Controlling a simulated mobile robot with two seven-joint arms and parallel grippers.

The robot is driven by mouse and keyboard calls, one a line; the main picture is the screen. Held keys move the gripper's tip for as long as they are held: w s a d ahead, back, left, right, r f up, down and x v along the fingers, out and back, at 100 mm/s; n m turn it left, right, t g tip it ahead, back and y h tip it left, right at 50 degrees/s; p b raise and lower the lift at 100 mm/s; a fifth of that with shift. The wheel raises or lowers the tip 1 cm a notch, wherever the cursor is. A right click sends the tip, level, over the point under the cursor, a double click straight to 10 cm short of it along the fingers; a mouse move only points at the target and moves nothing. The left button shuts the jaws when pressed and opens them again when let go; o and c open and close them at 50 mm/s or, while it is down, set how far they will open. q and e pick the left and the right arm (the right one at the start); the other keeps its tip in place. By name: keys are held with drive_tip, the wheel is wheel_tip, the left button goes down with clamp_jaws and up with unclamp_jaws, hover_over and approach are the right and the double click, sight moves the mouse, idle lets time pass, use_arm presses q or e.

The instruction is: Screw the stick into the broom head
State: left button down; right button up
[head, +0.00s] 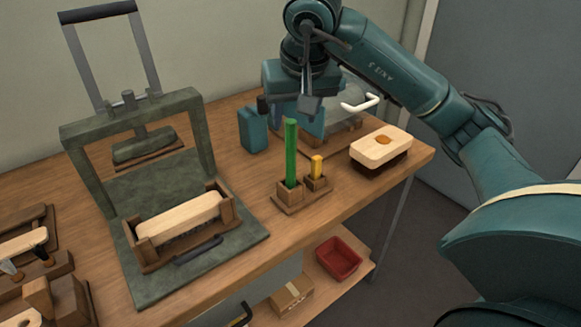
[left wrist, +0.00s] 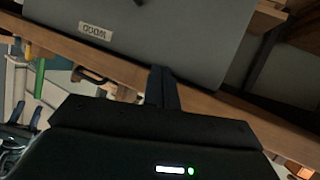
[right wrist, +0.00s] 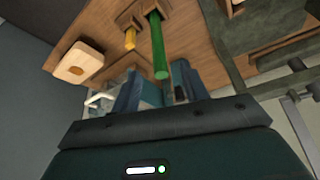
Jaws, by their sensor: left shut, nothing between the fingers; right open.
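The green stick (head: 291,150) stands upright in a wooden holder (head: 297,205) on the bench; it also shows in the right wrist view (right wrist: 158,50). The broom head (head: 380,147) is a pale wooden block with dark bristles below and an orange round spot on top, lying right of the holder; it shows in the right wrist view (right wrist: 78,64). My right gripper (head: 284,125) is open around or just behind the stick's top; contact cannot be told. My left gripper (left wrist: 162,88) is shut and empty, below the bench edge, and not seen in the head view.
A dark green press (head: 190,190) with a pale block in a wooden cradle stands left. Behind my right gripper is a clear-lidded box (head: 345,115). A red bin (head: 338,258) sits on the lower shelf.

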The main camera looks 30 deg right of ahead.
sight(292, 136)
drive_tip(key=shift+x, duration=2.25)
drive_tip(key=shift+w, duration=0.1)
drive_tip(key=x, duration=0.5)
drive_tip(key=shift+d+f, duration=0.1)
clamp_jaws()
